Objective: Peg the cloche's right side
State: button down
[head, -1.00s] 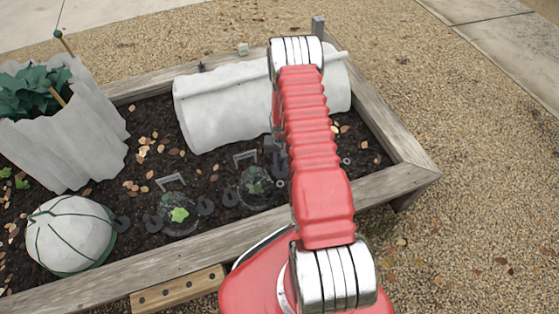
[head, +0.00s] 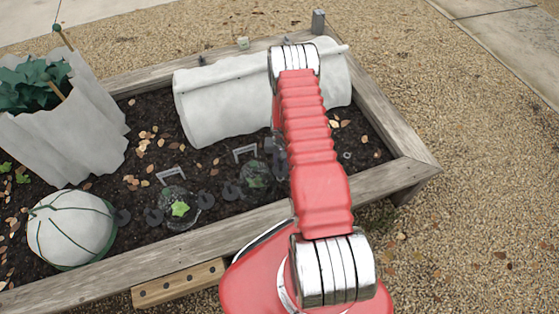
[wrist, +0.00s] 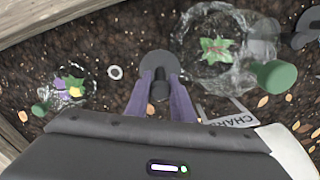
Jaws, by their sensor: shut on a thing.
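My gripper (wrist: 161,98) has purple fingers and is shut on a dark grey peg (wrist: 160,64) with a round, flat end. In the wrist view the peg is over dark soil, beside a clear cloche (wrist: 205,58) covering a green seedling. I cannot tell whether the peg touches the soil. The same cloche seems to be the right one in the head view (head: 256,179), where my red arm hides most of the gripper. Grey pegs (wrist: 262,34) lie on the cloche's other side. A second clear cloche (head: 180,209) stands further left in the head view.
A CHARD label (wrist: 228,114) stands close to the cloche. A small ring (wrist: 115,72) and a plant with purple and yellow flowers (wrist: 70,86) are left of the peg. A white fleece roll (head: 225,100), a pale dome (head: 70,230) and wooden bed edges (head: 395,130) surround the soil.

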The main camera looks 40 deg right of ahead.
aim_at(281, 168)
jog(key=shift+f, duration=3.1)
jog(key=c, duration=1.5)
grip_release()
jog(key=shift+o, duration=0.2)
jog(key=shift+r, duration=0.15)
notch_tip(281, 168, up, 13)
jog(key=shift+f, duration=0.1)
jog(key=shift+r, duration=0.3)
jog(key=shift+s, duration=0.1)
